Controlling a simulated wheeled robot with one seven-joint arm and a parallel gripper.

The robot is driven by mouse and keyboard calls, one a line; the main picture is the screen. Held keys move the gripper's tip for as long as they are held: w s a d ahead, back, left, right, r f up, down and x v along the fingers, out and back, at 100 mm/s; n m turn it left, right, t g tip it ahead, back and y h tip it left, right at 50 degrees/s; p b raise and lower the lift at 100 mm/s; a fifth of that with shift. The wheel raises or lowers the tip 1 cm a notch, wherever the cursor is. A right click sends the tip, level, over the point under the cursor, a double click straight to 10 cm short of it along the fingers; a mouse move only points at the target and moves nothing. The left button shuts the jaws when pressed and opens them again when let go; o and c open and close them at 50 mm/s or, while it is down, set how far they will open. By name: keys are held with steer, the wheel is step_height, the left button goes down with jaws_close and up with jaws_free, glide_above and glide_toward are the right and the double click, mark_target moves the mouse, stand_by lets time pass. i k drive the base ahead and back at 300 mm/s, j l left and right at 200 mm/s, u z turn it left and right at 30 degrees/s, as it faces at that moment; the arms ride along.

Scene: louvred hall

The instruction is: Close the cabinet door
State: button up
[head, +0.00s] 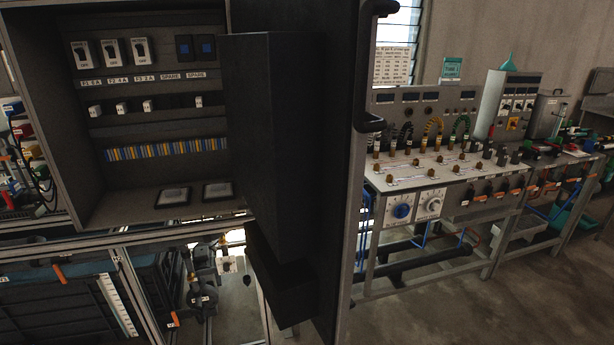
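The cabinet (152,214) is at the left in the head view, its grey inside open to me. It holds rows of switches, fuses and a coloured terminal strip. The cabinet door (336,180) stands open at the cabinet's right side, a tall dark panel seen at a steep angle. A black bar handle (375,70) sits near its free edge, on the side facing right. Dark block shapes (265,130) lie in front of the door's inner face; I cannot tell whether they belong to the door. My gripper is not recognisable in view.
A test bench (455,170) with dials, cables and gauges stands right of the door. A second bench (570,150) continues beyond it. Metal framing and a pump (203,285) are below the cabinet. Bare floor (430,310) shows at the lower right.

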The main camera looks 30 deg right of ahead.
mark_target(298, 75)
steer(key=k+l+u, duration=0.1)
steer(key=l, duration=0.3)
steer(key=k+l+u, duration=0.1)
steer(key=k+l, duration=0.15)
steer(key=l, duration=0.15)
steer(key=k+l+u, duration=0.1)
steer(key=l, duration=0.3)
steer(key=k+l+u, duration=0.1)
steer(key=k+l, duration=0.15)
steer(key=k+l+u, duration=0.1)
steer(key=k+l, duration=0.15)
steer(key=l, duration=0.2)
steer(key=i+l+u, duration=0.25)
steer(key=i+l, duration=0.45)
steer(key=i+l+u, duration=0.25)
steer(key=i+l, duration=0.6)
